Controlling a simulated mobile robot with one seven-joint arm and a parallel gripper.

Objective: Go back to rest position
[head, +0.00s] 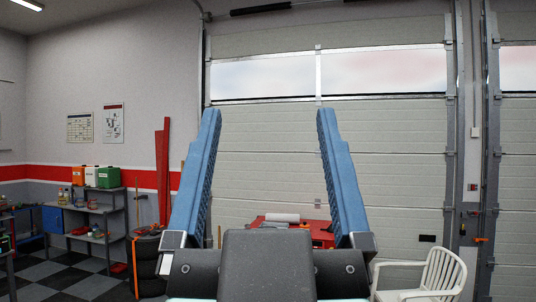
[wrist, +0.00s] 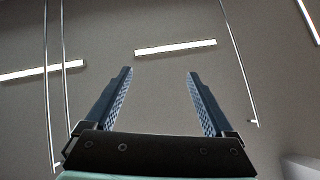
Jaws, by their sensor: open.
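My gripper (head: 269,115) is raised in front of the head camera, its two blue fingers upright and wide apart. Nothing is between the fingers. In the wrist view my gripper (wrist: 160,72) also shows open and empty, with the ceiling behind it. The dark palm of the gripper covers the lower middle of the head view and hides part of what lies behind.
A red cabinet (head: 318,230) with items on top stands behind the gripper. A white chair (head: 440,272) is at the lower right. A garage door (head: 400,150) fills the back. Ceiling lights (wrist: 175,47) show overhead.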

